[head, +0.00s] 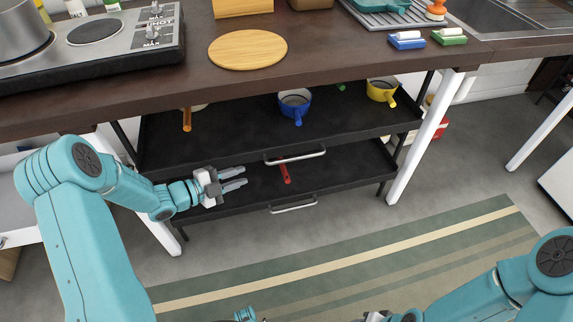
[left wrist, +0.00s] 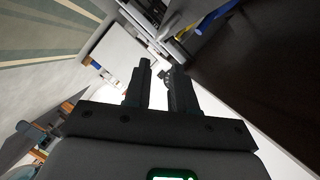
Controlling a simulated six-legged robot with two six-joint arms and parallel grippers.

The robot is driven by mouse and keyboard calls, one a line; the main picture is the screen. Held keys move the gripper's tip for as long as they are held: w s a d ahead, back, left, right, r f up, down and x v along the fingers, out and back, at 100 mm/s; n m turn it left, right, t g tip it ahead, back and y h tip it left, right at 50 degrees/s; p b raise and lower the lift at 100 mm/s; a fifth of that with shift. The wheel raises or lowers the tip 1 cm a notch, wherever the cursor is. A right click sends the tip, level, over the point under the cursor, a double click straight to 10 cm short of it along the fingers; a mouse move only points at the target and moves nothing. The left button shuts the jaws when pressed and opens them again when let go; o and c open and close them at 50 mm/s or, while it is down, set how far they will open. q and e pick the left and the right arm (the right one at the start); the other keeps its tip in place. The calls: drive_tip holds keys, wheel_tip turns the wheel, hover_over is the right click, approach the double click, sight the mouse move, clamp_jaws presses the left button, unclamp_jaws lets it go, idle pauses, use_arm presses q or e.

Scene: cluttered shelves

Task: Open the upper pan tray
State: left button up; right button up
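The upper pan tray (head: 230,137) is a black tray under the counter, with a silver bar handle (head: 295,156) on its front edge. It holds a blue pan (head: 294,103), a yellow pan (head: 381,91) and a pan with an orange handle (head: 187,119), partly hidden by the counter. My left gripper (head: 238,178) is open and empty, below and left of the upper handle, its fingers pointing right. In the left wrist view its two fingers (left wrist: 158,88) stand apart with nothing between them. My right gripper (head: 374,317) is barely in view at the bottom edge; its fingers are hidden.
The lower black tray (head: 340,180) has its own silver handle (head: 293,205) and a red-handled pan (head: 285,173). A white table leg (head: 424,140) stands at the right. The countertop (head: 330,55) overhangs the trays. A striped green rug (head: 350,262) covers the clear floor in front.

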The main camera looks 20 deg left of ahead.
sight(279, 163)
use_arm(q)
drive_tip(key=b+x, duration=0.3)
drive_tip(key=x, duration=1.3)
drive_tip(key=shift+c, duration=0.3)
clamp_jaws()
